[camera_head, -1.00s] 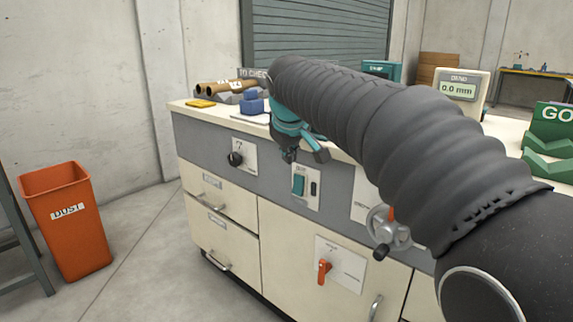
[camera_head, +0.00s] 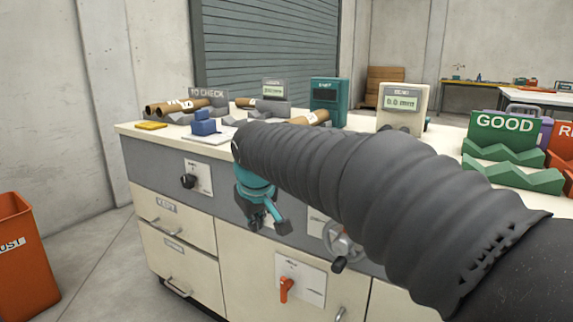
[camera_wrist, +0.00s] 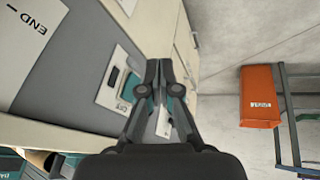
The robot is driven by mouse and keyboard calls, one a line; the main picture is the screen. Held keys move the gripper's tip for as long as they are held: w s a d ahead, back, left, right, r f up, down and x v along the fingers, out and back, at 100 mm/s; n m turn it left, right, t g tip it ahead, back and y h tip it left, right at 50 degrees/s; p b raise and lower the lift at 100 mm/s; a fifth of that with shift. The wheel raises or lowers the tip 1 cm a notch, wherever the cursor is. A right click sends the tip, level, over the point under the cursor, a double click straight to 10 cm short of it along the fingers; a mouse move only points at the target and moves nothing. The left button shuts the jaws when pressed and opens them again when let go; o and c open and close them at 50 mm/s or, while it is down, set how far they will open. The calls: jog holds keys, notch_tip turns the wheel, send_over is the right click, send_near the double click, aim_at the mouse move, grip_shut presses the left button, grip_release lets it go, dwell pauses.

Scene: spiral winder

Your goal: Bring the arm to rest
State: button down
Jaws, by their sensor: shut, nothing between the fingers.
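My gripper (camera_head: 268,222) hangs at the end of my arm, which is covered in a dark ribbed sleeve. It has a teal body and grey fingers pointing down, in front of the grey upper panel of the cream cabinet (camera_head: 185,232). In the wrist view my gripper (camera_wrist: 164,66) is shut, with its fingers together and nothing held. Behind the fingers in that view lies the cabinet front with its switch plate. My sleeve hides part of the bench top and front panel.
A handwheel (camera_head: 340,240) and red switch (camera_head: 286,288) project from the front. An orange dust bin (camera_head: 12,250) stands at left.

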jog(key=s+d+f+m, duration=0.4)
jog(key=s+d, duration=0.7)
jog(key=s, duration=0.2)
jog(key=s+d+f+m+h, duration=0.1)
jog(key=s+d+f+m, duration=0.2)
jog(key=s+d, duration=0.9)
jog(key=shift+s+f+m+p, duration=0.35)
jog(key=shift+f+m+p, duration=0.1)
jog(key=shift+f, duration=0.2)
